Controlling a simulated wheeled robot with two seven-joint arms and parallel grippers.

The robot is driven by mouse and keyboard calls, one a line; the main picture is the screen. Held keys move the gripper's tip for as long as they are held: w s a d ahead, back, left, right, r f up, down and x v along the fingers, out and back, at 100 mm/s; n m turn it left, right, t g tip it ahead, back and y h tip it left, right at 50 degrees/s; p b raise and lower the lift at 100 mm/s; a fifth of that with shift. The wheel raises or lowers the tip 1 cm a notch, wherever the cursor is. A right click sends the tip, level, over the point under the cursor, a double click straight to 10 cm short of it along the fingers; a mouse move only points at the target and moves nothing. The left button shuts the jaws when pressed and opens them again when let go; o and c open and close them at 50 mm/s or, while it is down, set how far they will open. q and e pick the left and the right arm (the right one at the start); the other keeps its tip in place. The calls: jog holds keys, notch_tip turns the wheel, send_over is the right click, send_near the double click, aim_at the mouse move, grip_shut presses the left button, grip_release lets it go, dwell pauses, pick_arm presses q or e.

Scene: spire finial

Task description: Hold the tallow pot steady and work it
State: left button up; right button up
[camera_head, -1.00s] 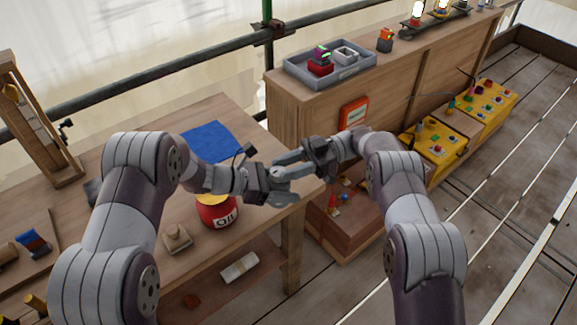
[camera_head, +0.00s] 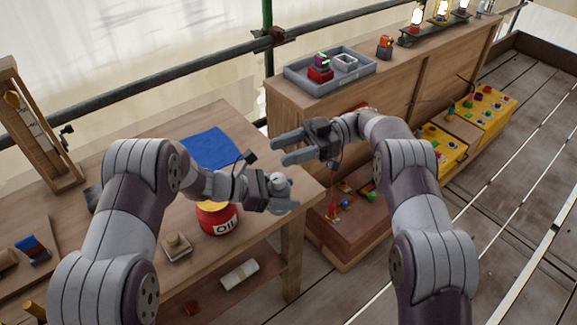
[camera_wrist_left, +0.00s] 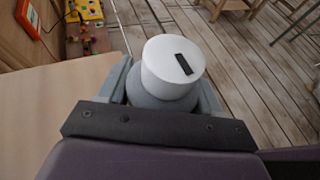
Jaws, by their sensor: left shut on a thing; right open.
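The tallow pot (camera_head: 277,181) is a small grey pot, held over the right end of the wooden bench. In the left wrist view its pale round lid (camera_wrist_left: 165,62) bears a dark bar-shaped mark, and the grey body lies between the two fingers. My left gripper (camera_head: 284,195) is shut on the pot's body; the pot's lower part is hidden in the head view. My right gripper (camera_head: 281,151) is open and empty, just above and behind the pot, fingers pointing left and apart from it.
A blue cloth (camera_head: 209,148) lies behind. A grey tray (camera_head: 348,79) with small items sits on the cabinet. Yellow boxes (camera_head: 488,103) stand at right.

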aim_at(278, 181)
notch_tip(278, 181, up, 2)
jog(key=shift+r, duration=0.25)
jog(key=shift+o, duration=1.4)
jog(key=shift+w+d+r, duration=0.1)
jog(key=shift+d+r, duration=0.1)
jog(key=shift+d, duration=0.05)
jog(key=d+r+m+t, duration=0.3)
jog(key=d+m+t, duration=0.15)
jog(key=d, duration=0.25)
jog(key=s+d+f+m+t+h, duration=0.2)
jog(key=s+d+f+t, duration=0.15)
jog(key=f, duration=0.25)
jog(key=shift+n+t+h, duration=0.25)
jog(key=shift+t+h, duration=0.15)
jog(key=shift+h, duration=0.1)
jog(key=x, duration=0.4)
jog(key=f+x, duration=0.1)
jog(key=x, duration=0.4)
jog(key=w+d+f+x, duration=0.1)
jog(key=x, duration=0.4)
